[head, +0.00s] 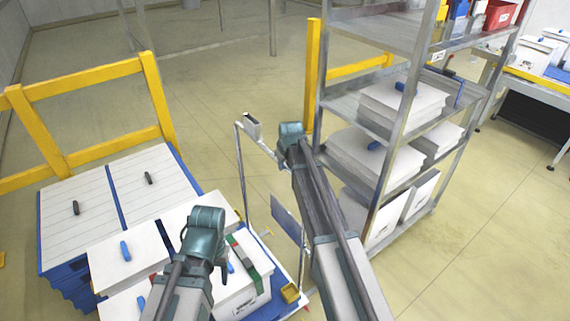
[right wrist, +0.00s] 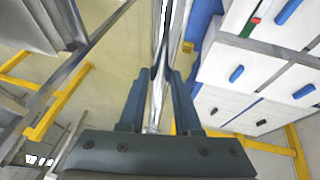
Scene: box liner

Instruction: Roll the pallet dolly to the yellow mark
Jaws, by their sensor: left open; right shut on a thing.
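The pallet dolly carries white boxes (head: 125,262) with blue handles, and its thin metal push handle (head: 241,165) stands upright at its right side. My right gripper (head: 291,134) is at the top of that handle; in the right wrist view the jaws (right wrist: 157,105) are shut on the shiny metal bar (right wrist: 159,55). My left gripper (head: 207,222) is open above the white boxes, and its fingertips are mostly hidden. The arms hide part of the dolly's deck. A small yellow patch (head: 2,259) shows on the floor at the left edge; I cannot tell whether it is the mark.
A metal shelf rack (head: 395,130) with white boxes stands close on the right of my right arm. Yellow rails (head: 85,75) stand behind a blue-sided stack with white lids (head: 150,185). Floor (head: 225,85) beyond the handle is open. A workbench is at far right.

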